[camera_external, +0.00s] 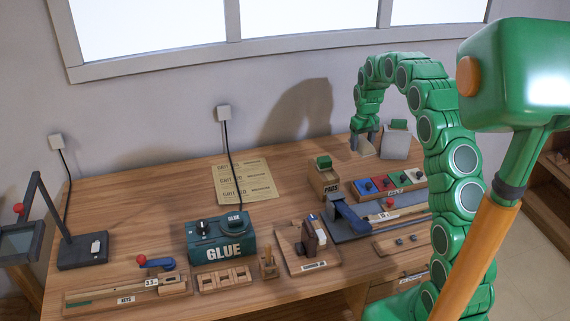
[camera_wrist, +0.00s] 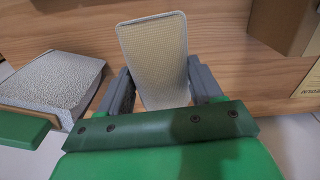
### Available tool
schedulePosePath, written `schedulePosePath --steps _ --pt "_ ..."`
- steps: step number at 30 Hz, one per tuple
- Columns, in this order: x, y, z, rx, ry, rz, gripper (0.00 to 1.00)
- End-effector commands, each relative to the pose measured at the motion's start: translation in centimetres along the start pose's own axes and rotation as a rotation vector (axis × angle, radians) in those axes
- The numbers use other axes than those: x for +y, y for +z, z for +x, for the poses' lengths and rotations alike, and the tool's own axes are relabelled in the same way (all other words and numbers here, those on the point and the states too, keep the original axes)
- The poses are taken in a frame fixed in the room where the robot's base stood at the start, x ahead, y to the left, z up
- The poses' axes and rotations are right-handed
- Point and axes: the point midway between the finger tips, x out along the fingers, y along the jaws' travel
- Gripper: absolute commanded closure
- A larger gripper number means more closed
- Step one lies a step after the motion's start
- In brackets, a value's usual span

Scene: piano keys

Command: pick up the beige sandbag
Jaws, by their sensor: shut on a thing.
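The beige sandbag (camera_wrist: 153,50) is a pale, flat, textured pad with a light edge, held between the two grey fingers of my gripper (camera_wrist: 160,84) in the wrist view. In the external view my gripper (camera_external: 364,138) is at the back right of the workbench, pointing down, with the beige sandbag (camera_external: 363,149) between its fingers. The fingers hide part of its sides. I cannot tell whether its lower edge touches the bench.
A grey bag (camera_external: 396,146) with a green top stands close to the right of my gripper; it also shows at the left in the wrist view (camera_wrist: 55,80). A PADS box (camera_external: 323,184) and a tray of coloured blocks (camera_external: 390,183) stand nearer the front. The wooden bench (camera_external: 165,210) is clear at the back left.

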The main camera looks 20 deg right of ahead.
Motion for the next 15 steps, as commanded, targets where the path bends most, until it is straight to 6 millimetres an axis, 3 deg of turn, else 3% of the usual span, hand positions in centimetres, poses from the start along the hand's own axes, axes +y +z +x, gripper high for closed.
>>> schedulePosePath --steps 15 --pt "-1.3 6.2 -3.0 0.001 0.0 0.0 0.81"
